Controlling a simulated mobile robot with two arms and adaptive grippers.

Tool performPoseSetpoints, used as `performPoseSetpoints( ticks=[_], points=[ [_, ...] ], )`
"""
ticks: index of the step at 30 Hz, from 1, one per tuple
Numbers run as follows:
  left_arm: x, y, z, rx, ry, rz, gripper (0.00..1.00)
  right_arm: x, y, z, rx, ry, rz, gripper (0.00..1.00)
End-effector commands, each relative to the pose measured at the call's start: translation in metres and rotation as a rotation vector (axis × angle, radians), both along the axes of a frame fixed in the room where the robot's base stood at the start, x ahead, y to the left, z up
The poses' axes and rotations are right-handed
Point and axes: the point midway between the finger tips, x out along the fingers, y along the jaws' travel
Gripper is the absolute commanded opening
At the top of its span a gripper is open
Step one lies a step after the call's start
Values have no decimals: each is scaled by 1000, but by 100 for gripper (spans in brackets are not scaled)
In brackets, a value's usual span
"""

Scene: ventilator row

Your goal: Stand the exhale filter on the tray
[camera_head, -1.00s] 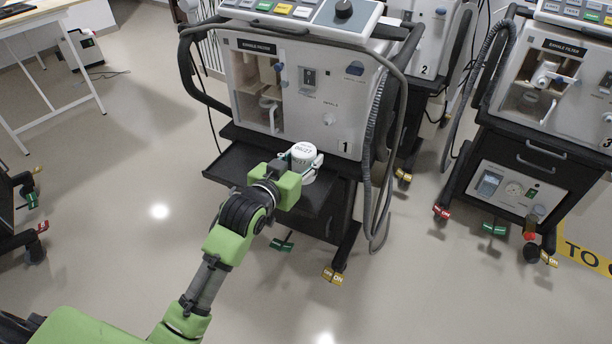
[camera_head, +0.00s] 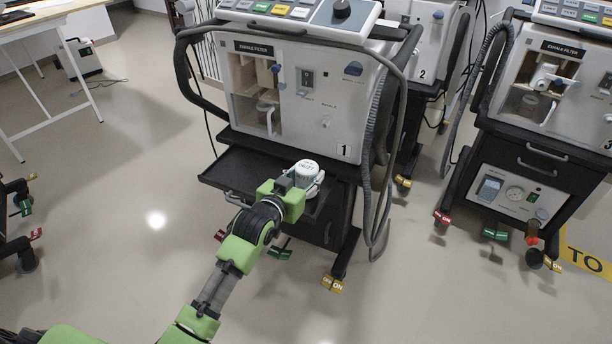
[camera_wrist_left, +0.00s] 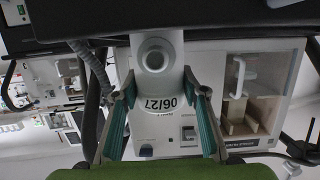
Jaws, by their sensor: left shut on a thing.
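The exhale filter (camera_head: 306,169) is a white round canister with dark print on it. My left gripper (camera_head: 303,183) is shut on it, over the right part of the dark tray (camera_head: 235,172) of ventilator 1. In the left wrist view the filter (camera_wrist_left: 158,65) shows a round port and the print "06/27", between the teal finger pads of my left gripper (camera_wrist_left: 160,92). The filter looks roughly upright. Its underside is hidden, and I cannot tell whether it touches the tray. My right gripper is not in view.
Ventilator 1 (camera_head: 310,95) stands behind the tray, with an open filter bay (camera_head: 258,90) at its left. A grey hose (camera_head: 370,190) hangs at its right side. The left part of the tray is bare. Ventilator 3 (camera_head: 545,90) stands to the right.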

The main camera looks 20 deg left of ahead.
Motion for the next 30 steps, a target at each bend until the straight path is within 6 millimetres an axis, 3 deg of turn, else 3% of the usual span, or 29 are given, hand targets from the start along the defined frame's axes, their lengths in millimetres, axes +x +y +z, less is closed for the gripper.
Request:
performPoseSetpoints(
  ticks=[6,7,9,22,30],
  points=[
    [0,0,-3,0,0,0,18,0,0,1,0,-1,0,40],
    [0,0,-3,0,0,0,45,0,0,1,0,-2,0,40],
    [0,0,-3,0,0,0,57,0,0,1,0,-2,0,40],
    [-4,1,2,0,0,0,57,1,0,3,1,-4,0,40],
    [-52,8,15,-1,2,0,57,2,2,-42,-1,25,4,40]
  ],
)
